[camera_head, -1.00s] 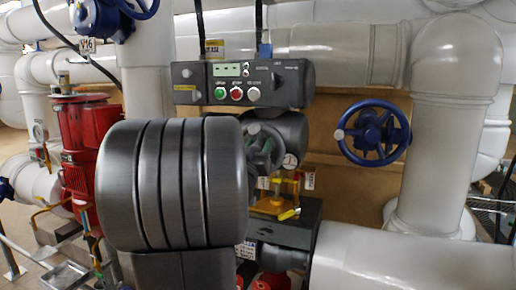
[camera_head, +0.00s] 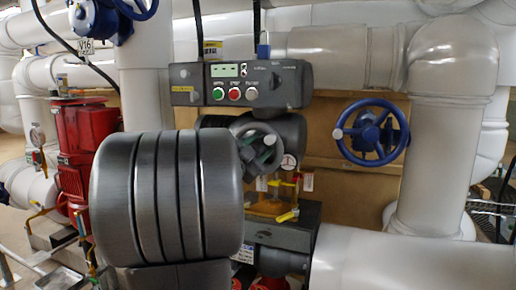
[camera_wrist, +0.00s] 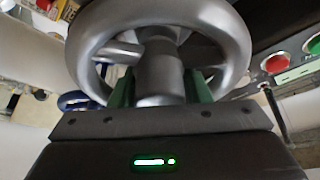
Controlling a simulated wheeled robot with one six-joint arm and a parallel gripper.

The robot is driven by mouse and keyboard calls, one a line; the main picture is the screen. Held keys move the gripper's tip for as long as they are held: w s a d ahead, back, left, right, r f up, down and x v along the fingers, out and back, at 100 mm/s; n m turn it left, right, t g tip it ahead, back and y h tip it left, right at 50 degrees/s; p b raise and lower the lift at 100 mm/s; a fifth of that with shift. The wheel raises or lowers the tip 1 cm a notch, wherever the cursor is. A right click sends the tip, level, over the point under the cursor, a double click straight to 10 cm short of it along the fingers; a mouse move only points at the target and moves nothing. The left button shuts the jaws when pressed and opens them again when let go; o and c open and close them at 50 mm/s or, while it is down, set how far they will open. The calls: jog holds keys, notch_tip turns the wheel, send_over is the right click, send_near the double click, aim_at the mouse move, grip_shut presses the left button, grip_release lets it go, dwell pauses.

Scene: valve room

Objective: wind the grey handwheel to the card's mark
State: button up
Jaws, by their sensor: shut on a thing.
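The grey handwheel (camera_head: 238,124) is in the middle of the head view, below the control box, partly hidden by my arm. In the wrist view its rim (camera_wrist: 240,45), spokes and hub (camera_wrist: 158,75) fill the upper middle. My gripper (camera_wrist: 160,88) has one green finger on each side of the hub area and is shut on the handwheel. In the head view, the green of my gripper (camera_head: 262,150) shows in front of the wheel. A small round white dial (camera_head: 289,162) with a dark and red marking sits right of the wheel. I cannot read it.
A grey control box (camera_head: 240,83) with green, red and white buttons is above the wheel. A blue handwheel (camera_head: 372,132) is to the right. A yellow-handled valve (camera_head: 275,207) is just below. A red motor (camera_head: 80,150) and white pipes stand around.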

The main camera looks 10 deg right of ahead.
jog(key=m+g, duration=0.1)
jog(key=m, duration=0.2)
jog(key=m+g+p, duration=0.1)
jog(key=m, duration=0.2)
jog(key=shift+d+f+m+g, duration=0.1)
jog(key=shift+m+g, duration=0.3)
jog(key=m, duration=0.1)
jog(key=m+g+y+p, duration=0.1)
jog(key=m, duration=0.1)
jog(key=m+p, duration=0.1)
jog(key=shift+s+f+m+g, duration=0.1)
jog(key=shift+f+m+g, duration=0.2)
jog(key=shift+m, duration=0.1)
jog(key=shift+f+m+y+p, duration=0.1)
jog(key=shift+m+y+p, duration=0.2)
jog(key=shift+y+p, duration=0.1)
jog(key=o, duration=1.3)
jog(key=shift+c, duration=0.2)
jog(key=b+v, duration=0.2)
jog(key=v, duration=1.1)
jog(key=shift+s+a, duration=0.25)
jog(key=shift+a, duration=0.1)
